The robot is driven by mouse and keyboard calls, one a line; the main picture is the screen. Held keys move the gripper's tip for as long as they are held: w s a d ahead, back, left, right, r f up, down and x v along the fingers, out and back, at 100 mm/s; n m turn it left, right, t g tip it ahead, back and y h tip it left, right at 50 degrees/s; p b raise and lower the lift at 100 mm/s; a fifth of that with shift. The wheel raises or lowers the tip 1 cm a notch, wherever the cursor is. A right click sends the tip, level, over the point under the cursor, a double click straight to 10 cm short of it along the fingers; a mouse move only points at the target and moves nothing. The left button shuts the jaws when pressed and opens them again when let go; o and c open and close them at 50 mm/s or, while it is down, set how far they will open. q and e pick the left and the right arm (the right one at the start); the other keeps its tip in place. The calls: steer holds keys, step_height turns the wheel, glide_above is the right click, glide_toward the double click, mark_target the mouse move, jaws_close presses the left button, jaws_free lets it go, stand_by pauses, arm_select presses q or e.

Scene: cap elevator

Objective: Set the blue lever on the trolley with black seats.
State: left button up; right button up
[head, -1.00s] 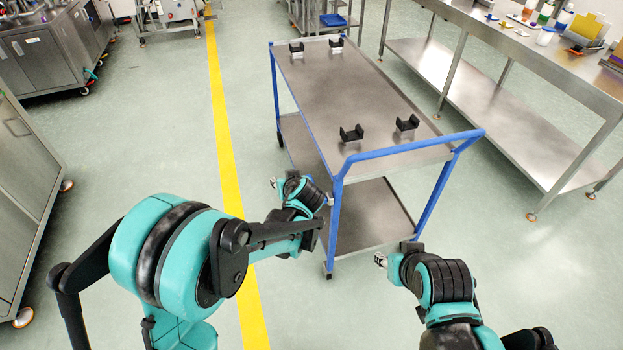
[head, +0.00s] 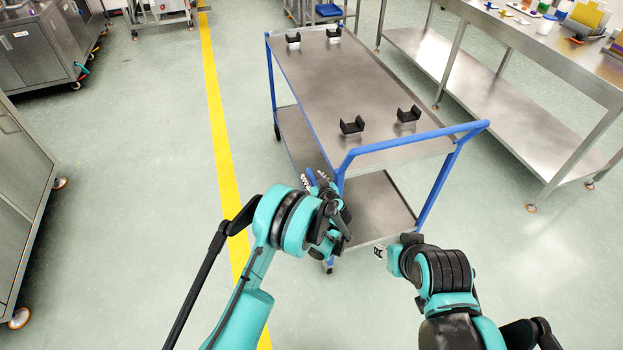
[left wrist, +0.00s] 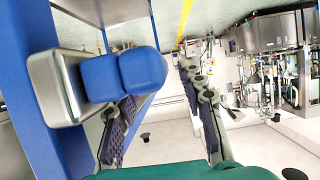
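The trolley with blue rails (head: 400,145) stands in front of me, with several black seats on its metal top. In the left wrist view, the blue lever (left wrist: 130,77) sticks out from a metal block (left wrist: 58,88) beside a blue post. In the head view, a small blue piece (head: 310,176) shows at my left gripper (head: 313,180), by the near left post. My left gripper (left wrist: 163,105) is open; the lever covers part of one finger and reaches into the gap. I cannot tell whether they touch. My right gripper (head: 379,251) is empty, low before the trolley.
A long metal bench (head: 530,110) with bottles and small items stands at the right. Metal cabinets (head: 22,200) stand at the left. A yellow floor line (head: 219,130) runs left of the trolley, with clear floor around it.

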arm_select(q)
steer(key=shift+x, duration=0.95)
jaws_close()
